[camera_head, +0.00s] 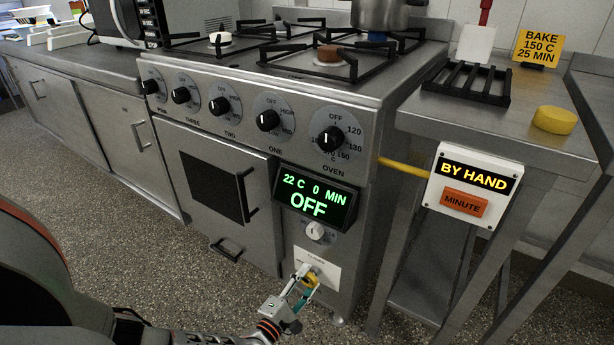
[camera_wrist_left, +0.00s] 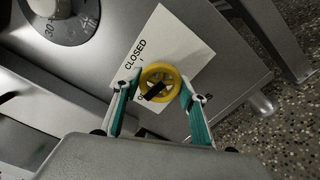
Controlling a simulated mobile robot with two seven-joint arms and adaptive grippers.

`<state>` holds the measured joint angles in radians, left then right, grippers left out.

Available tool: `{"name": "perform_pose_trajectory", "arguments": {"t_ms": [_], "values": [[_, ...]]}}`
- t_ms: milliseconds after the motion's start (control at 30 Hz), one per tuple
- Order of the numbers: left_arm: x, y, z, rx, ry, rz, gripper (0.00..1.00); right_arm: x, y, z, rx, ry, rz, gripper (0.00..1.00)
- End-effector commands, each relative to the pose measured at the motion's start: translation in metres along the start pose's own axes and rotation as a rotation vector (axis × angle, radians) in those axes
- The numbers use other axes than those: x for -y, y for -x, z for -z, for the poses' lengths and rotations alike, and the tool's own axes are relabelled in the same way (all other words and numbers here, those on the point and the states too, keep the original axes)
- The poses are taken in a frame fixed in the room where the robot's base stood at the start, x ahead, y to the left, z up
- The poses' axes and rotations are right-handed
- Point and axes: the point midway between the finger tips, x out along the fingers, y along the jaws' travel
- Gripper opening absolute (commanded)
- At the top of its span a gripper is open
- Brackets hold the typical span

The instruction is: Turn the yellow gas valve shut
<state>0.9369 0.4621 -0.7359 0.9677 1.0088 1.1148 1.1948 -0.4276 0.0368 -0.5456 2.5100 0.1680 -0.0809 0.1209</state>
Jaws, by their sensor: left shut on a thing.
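The yellow gas valve (camera_head: 313,281) is a small round handwheel low on the stove's front, right of the oven door. In the left wrist view the yellow wheel (camera_wrist_left: 171,71) has a black bar across it. It sits on a white plate (camera_wrist_left: 178,45) marked CLOSED at its upper left; other lettering is partly hidden by the wheel. My left gripper (camera_head: 303,288) has its teal-padded fingers on opposite sides of the wheel, and it is shut on it. The left wrist view shows the same gripper (camera_wrist_left: 161,80) around the wheel. My right gripper is not in view.
The stove's knobs (camera_head: 268,120), the display (camera_head: 316,200) reading OFF and a small dial (camera_head: 315,231) are above the valve. A pot (camera_head: 385,14) stands on the hob. A BY HAND box (camera_head: 474,185) hangs at right. The floor in front is clear.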

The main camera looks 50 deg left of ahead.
Motion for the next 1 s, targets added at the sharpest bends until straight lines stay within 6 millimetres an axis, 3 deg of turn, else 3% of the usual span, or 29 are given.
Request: {"name": "perform_pose_trajectory", "arguments": {"t_ms": [1000], "values": [[-0.0022, -0.0006, -0.0013, -0.002, -0.95, -0.001, 0.2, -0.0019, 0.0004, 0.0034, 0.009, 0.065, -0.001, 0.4]]}}
